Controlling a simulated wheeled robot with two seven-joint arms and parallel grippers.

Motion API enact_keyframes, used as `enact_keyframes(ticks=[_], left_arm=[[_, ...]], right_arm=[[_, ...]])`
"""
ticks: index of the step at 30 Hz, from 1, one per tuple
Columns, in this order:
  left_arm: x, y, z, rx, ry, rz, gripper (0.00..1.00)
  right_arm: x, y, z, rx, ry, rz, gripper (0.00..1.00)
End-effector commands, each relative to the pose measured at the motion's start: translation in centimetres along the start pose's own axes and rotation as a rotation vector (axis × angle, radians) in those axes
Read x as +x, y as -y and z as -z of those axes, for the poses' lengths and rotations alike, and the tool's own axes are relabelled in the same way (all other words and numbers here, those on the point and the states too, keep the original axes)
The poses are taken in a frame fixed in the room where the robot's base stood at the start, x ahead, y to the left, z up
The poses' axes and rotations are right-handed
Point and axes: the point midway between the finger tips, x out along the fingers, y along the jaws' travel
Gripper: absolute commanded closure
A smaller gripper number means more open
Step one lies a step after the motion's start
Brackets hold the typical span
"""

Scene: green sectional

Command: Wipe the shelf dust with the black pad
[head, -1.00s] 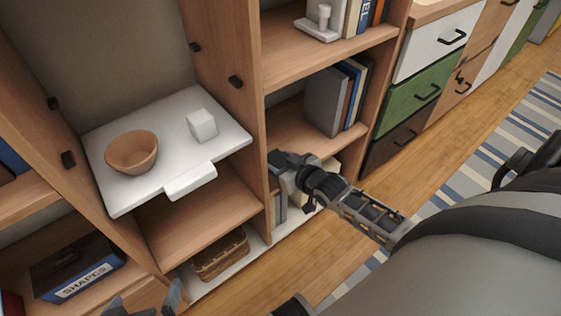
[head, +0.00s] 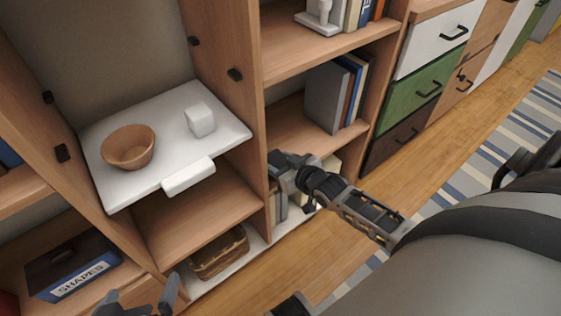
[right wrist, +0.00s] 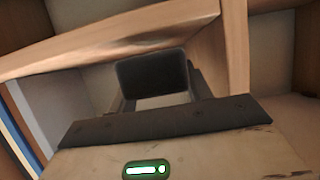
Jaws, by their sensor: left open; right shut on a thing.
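The black pad (right wrist: 152,80) shows in the right wrist view as a dark rounded block between the fingers of my right gripper, which is shut on it. In the head view my right gripper (head: 277,160) is at the front of the wooden upright, by the edge of the middle right shelf (head: 300,128). The pad is hard to make out there. My left gripper (head: 150,300) is open and empty at the bottom edge, low in front of the bookcase. I cannot make out dust on any shelf.
A white pull-out board (head: 120,195) holds a brown bowl (head: 128,147) and a white cube (head: 200,119). Books (head: 335,95) stand at the right end of the middle shelf. A basket (head: 218,252) and a SHAPES box (head: 72,266) sit low.

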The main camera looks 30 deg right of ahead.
Motion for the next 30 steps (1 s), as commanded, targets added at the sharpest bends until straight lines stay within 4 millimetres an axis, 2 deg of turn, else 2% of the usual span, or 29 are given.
enact_keyframes(ticks=[30], left_arm=[[1.0, 0.2, -1.4, -0.001, -0.002, -0.001, 0.0]], right_arm=[[0.8, 0.0, -1.9, 0.0, -0.001, 0.0, 0.76]])
